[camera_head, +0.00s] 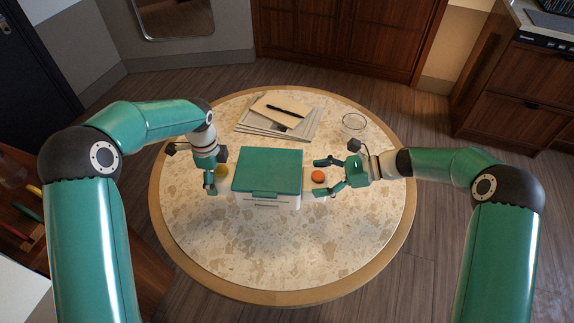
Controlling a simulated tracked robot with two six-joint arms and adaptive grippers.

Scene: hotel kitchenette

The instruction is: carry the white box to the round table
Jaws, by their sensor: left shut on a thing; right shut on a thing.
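The white box (285,203) has a teal lid (268,170) that is shut, with a teal latch at its front. It is over the middle of the round table (290,255), which has a speckled stone top and a wooden rim. I cannot tell whether it rests on the top or hangs just above it. My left gripper (213,182) is at the box's left side and shut on it; its fingers are partly hidden. My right gripper (323,177) is at the right side, shut on the box, its fingers either side of an orange round spot (318,176).
Papers with a brown envelope (278,108) and a dark pen (286,111) lie at the table's back. A clear glass (353,124) stands at the back right. The table's front is bare. Wooden cabinets (345,35) stand behind, and a drawer counter (515,90) at the right.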

